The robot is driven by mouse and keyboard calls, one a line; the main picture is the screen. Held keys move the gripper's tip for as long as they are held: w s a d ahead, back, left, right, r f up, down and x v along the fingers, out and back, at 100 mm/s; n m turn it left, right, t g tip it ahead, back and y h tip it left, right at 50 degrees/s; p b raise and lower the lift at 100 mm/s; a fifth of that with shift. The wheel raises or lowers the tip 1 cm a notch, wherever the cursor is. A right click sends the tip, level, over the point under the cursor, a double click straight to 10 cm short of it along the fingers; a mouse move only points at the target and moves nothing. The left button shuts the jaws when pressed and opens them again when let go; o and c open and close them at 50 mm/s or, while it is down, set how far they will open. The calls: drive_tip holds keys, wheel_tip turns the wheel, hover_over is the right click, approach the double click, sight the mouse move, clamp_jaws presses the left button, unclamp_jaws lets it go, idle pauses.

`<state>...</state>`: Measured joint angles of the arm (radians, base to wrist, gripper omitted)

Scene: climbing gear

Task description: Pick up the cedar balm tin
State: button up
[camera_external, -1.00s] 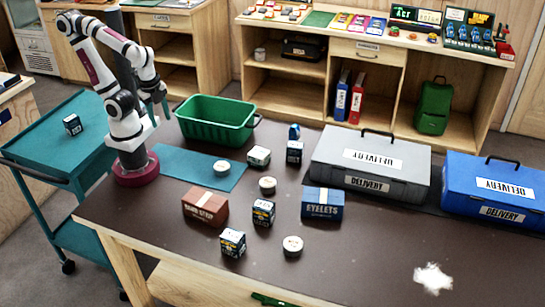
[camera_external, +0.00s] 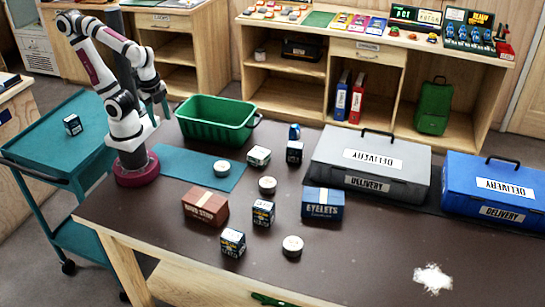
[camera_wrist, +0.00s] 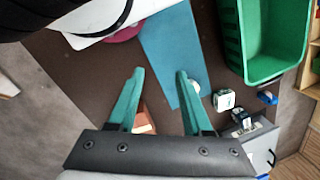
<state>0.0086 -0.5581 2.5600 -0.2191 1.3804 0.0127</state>
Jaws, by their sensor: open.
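Three round, pale-lidded tins are on the dark table in the external view: one on the teal mat (camera_external: 222,168), a middle tin (camera_external: 267,185) and a front tin (camera_external: 292,246). Their labels are too small to read, so I cannot tell which is the cedar balm tin. My gripper (camera_external: 158,92) is raised near my base, well above and left of the tins. In the wrist view my gripper (camera_wrist: 160,73) has its teal fingers apart with nothing between them. The mat tin (camera_wrist: 195,85) shows there partly behind the right finger.
A green bin (camera_external: 215,118) stands behind the mat. Small boxes surround the tins, including a brown box (camera_external: 205,206) and a blue eyelets box (camera_external: 322,203). Grey (camera_external: 370,160) and blue (camera_external: 490,190) delivery cases stand at the right. The front right table is mostly clear, with a white patch.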

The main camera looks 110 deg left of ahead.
idle(0.4)
drive_tip(key=o, duration=0.8)
drive_tip(key=m+t+h, duration=0.1)
drive_tip(key=m+h, duration=0.2)
drive_tip(key=m, duration=0.1)
hover_over(268, 181)
drive_tip(key=s, duration=0.2)
wheel_tip(268, 181, down, 5)
drive_tip(key=f, duration=0.5)
drive_tip(key=w+f, duration=0.1)
drive_tip(key=f, duration=0.4)
drive_tip(key=w+f, duration=0.1)
drive_tip(key=f, duration=0.4)
drive_tip(key=shift+f, duration=0.4)
